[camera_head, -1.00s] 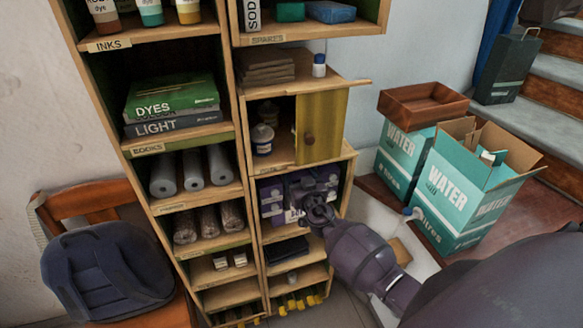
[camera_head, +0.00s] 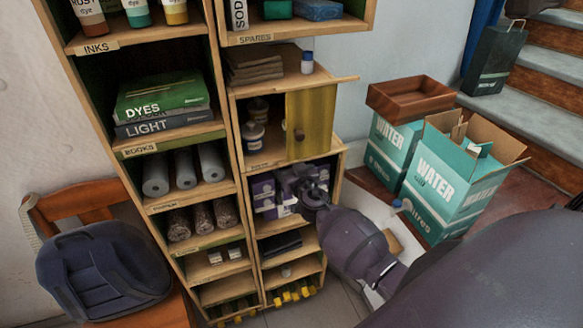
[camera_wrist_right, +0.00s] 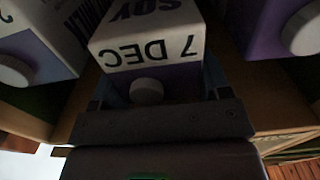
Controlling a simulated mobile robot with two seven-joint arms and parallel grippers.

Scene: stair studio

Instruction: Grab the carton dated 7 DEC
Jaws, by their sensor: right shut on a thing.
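A purple and white carton printed 7 DEC (camera_wrist_right: 148,50) fills the middle of the right wrist view, with a round white cap on its purple side. My right gripper (camera_wrist_right: 157,88) is shut on it, with a finger on each side. In the head view my right gripper (camera_head: 290,188) is at the opening of the lower right shelf, where purple cartons (camera_head: 263,192) stand. The gripper and arm partly hide them there. Other purple cartons flank the held one in the wrist view, on the left (camera_wrist_right: 35,50) and right (camera_wrist_right: 265,30). My left gripper is not in view.
Shelf boards and side walls (camera_head: 338,170) closely surround the carton compartment. A yellow-green door panel (camera_head: 311,122) is just above. Dark flat items (camera_head: 281,243) lie on the shelf below. Water boxes (camera_head: 455,185) stand to the right, and a chair with a backpack (camera_head: 100,265) to the left.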

